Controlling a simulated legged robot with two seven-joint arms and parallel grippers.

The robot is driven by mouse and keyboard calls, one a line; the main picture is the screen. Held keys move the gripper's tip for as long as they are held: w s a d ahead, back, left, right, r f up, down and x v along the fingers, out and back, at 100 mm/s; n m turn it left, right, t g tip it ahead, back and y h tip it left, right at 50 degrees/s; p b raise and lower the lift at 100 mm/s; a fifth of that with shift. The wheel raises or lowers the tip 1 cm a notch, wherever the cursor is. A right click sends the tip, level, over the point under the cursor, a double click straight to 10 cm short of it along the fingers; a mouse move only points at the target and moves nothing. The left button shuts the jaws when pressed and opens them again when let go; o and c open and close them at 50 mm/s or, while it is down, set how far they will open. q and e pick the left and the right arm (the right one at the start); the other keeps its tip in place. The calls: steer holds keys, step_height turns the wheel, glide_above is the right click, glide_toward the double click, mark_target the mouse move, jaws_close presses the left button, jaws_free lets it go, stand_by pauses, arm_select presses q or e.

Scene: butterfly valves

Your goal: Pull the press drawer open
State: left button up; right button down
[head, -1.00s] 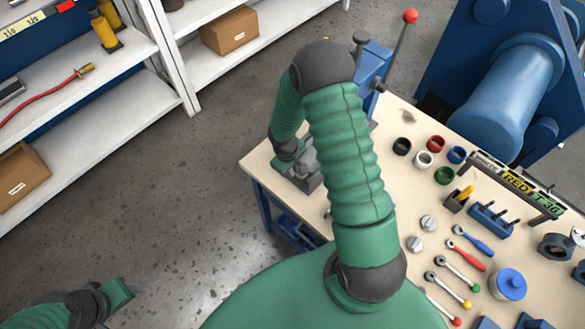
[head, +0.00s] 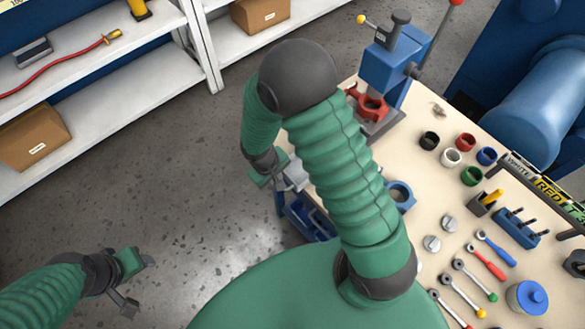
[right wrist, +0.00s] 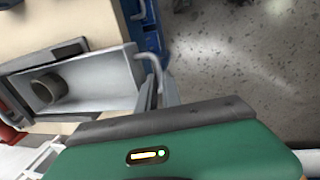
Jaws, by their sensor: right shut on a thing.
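The blue press (head: 392,72) stands on the workbench in the head view, with a red part at its front. Its grey drawer (head: 296,172) shows partly beside my right gripper, largely hidden by my arm. In the right wrist view the drawer (right wrist: 95,88) is a grey open-topped tray, pulled out, with a dark ring (right wrist: 48,88) inside. My right gripper (right wrist: 160,92) is shut on the drawer's bent handle (right wrist: 143,58); it also shows in the head view (head: 274,180). My left gripper (head: 140,285) is open and empty above the floor.
The workbench (head: 425,205) holds several coloured rings, wrenches and a blue-lidded pot (head: 527,298). A blue bin (head: 308,217) is below the bench edge. White shelves (head: 120,75) with brown boxes stand at the left. The floor between them is clear.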

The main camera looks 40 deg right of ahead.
steer(key=a, duration=0.5)
steer(key=shift+s+a+b, duration=0.25)
steer(key=shift+a+b, duration=0.15)
steer(key=c, duration=1.5)
jaws_free()
steer(key=shift+w, duration=0.1)
steer(key=a+r, duration=0.1)
steer(key=r, duration=0.4)
steer(key=a+r+p, duration=0.1)
steer(key=r, duration=1)
steer(key=shift+a+r+p, duration=0.2)
steer(key=shift+a+p, duration=0.1)
steer(key=shift+a, duration=0.1)
